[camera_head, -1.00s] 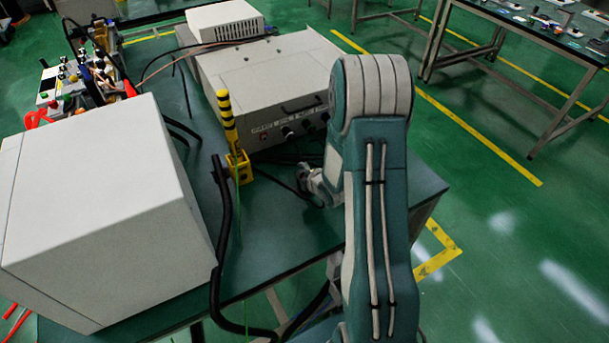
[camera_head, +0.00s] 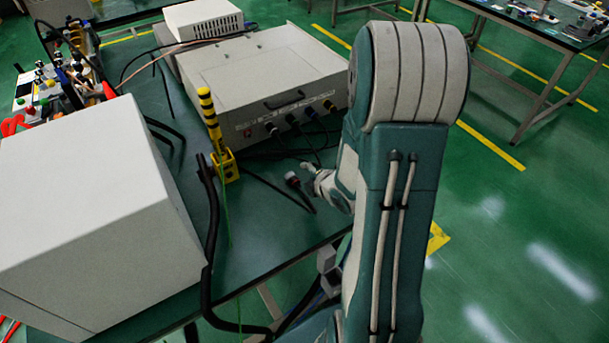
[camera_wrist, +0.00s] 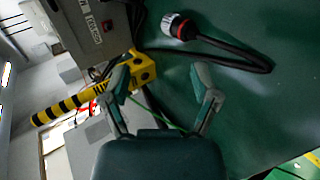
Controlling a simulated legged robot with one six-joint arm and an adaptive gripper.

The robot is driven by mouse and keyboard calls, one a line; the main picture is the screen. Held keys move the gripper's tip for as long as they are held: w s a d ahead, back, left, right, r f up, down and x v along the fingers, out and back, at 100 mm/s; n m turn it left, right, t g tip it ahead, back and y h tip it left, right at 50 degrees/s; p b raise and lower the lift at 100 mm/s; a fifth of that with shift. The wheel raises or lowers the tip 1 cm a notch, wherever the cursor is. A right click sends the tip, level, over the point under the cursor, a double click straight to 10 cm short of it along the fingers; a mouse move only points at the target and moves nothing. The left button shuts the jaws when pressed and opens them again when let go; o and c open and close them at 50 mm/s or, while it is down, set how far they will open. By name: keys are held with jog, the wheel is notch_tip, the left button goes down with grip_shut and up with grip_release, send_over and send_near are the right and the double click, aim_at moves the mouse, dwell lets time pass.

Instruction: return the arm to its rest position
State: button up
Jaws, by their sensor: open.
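My arm (camera_head: 385,215) is folded upright in the right half of the head view and hides most of its own far end. My gripper (camera_wrist: 160,82) is open and empty in the wrist view, its two fingers spread apart. A black cable plug with a red ring (camera_wrist: 183,27) lies on the green tabletop ahead of the fingers, apart from them. The plug also shows in the head view (camera_head: 293,180), just left of my wrist.
A yellow-and-black striped post (camera_head: 211,125) stands on the table (camera_head: 270,235). A large white box (camera_head: 95,210) is at left, and a grey instrument box (camera_head: 265,75) with cables is behind. Loose black cables cross the tabletop. Green floor is open at right.

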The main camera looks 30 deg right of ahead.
dwell(0.7)
jog(key=s+a+r+m+g+h, duration=0.1)
jog(key=s+a+r+m, duration=0.1)
jog(key=r+m, duration=0.4)
jog(key=s+a+r+m+g+h, duration=0.1)
jog(key=a+r+m+g+h, duration=0.15)
jog(key=r, duration=0.55)
jog(key=s+a+r+m+g+y, duration=0.1)
jog(key=s+a+r+m, duration=0.3)
jog(key=s, duration=0.3)
jog(key=s+a+r+m+g+y, duration=0.1)
jog(key=s+a+r+m+y, duration=0.1)
jog(key=s+a+r+m, duration=0.2)
jog(key=s+a+m, duration=0.1)
jog(key=s+a, duration=0.2)
jog(key=shift+s+a+r, duration=0.15)
jog(key=shift+s+a, duration=0.05)
jog(key=shift+a, duration=0.1)
jog(key=shift+m+y, duration=0.25)
